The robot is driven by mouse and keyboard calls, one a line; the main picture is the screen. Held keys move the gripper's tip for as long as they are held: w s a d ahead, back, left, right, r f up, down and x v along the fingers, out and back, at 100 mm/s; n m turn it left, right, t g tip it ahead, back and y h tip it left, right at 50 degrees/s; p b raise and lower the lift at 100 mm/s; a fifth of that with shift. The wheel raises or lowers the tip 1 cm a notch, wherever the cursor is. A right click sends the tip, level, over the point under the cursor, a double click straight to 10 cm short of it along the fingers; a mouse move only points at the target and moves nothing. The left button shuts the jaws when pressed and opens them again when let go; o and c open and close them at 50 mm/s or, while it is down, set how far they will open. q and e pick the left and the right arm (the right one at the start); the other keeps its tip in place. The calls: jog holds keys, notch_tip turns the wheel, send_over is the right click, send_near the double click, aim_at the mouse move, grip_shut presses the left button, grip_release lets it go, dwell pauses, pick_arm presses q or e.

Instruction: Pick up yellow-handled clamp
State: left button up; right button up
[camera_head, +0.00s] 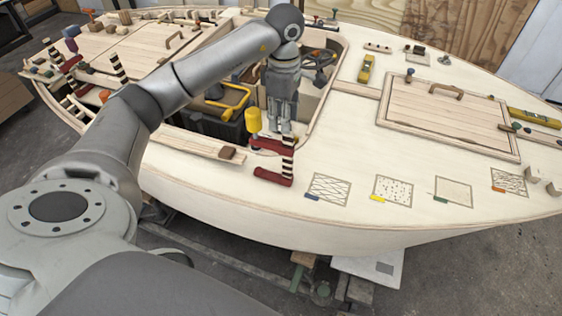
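The yellow-handled clamp (272,177) stands at the near edge of the hull's cockpit opening. It has red jaws, a black-and-white striped bar and an upright yellow handle (253,121). My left gripper (286,130) points down just above the clamp's striped bar, to the right of the yellow handle. Its fingertips overlap the upper end of the clamp in the picture. I cannot tell whether they touch it or whether the fingers are open or shut. My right gripper is not in view.
More clamps with striped bars (75,108) line the hull's left side. A dark box with a yellow handle (222,112) sits in the opening behind the clamp. A hatch panel (447,110) and a yellow tool (366,68) lie on the right. The near deck has bare room between marked squares.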

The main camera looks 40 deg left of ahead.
aim_at(284, 144)
pick_arm(q)
jog(key=shift+f, duration=0.35)
jog(key=shift+f+p, duration=0.6)
notch_tip(284, 144, down, 3)
jog(key=shift+f+p, duration=0.2)
jog(key=shift+p, duration=0.6)
jog(key=shift+w+f, duration=0.1)
jog(key=shift+f, duration=0.3)
jog(key=shift+c, duration=0.2)
grip_shut()
jog(key=shift+r, duration=0.1)
